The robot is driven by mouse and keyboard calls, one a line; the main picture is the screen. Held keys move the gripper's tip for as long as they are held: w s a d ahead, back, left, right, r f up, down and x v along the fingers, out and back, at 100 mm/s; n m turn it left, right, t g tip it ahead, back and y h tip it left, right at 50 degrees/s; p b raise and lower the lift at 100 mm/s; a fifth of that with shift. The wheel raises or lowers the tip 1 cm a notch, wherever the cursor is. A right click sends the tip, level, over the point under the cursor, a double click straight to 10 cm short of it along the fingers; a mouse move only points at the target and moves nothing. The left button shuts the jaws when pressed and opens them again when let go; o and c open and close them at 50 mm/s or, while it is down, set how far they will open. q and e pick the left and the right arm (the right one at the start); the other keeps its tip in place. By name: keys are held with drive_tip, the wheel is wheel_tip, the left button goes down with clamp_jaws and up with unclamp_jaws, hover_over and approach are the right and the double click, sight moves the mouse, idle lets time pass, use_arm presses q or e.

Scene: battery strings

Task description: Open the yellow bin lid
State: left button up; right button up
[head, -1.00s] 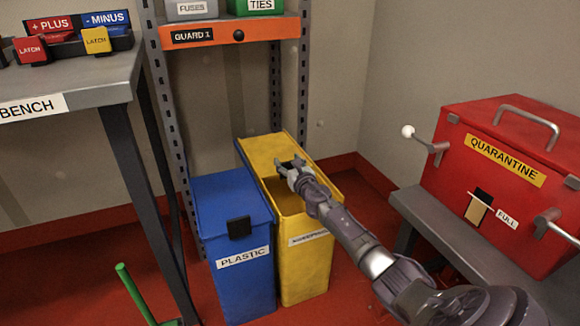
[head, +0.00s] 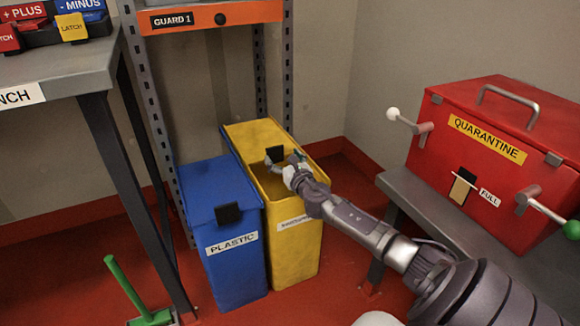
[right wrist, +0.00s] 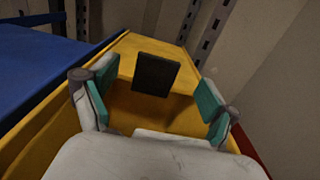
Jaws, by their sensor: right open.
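The yellow bin (head: 297,262) stands right of the blue bin in the head view. Its yellow lid (head: 250,132) covers the rear part, and the front part of the top is uncovered, showing the dark inside. The lid's black tab (head: 275,153) stands at its front edge. In the right wrist view the tab (right wrist: 156,75) shows between and beyond the fingers, apart from them. My right gripper (head: 284,165) is open and empty over the uncovered front part, close to the tab. My left gripper is not in view.
The blue bin (head: 234,268), marked PLASTIC, is closed beside the yellow one. A rack post (head: 158,130) and orange shelf edge (head: 200,17) stand behind. A red quarantine box (head: 480,180) is on a grey bench at right. A green-handled tool (head: 127,290) stands at lower left.

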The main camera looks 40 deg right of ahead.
drive_tip(key=v, duration=0.5)
drive_tip(key=shift+s+a, duration=0.15)
drive_tip(key=shift+s, duration=0.2)
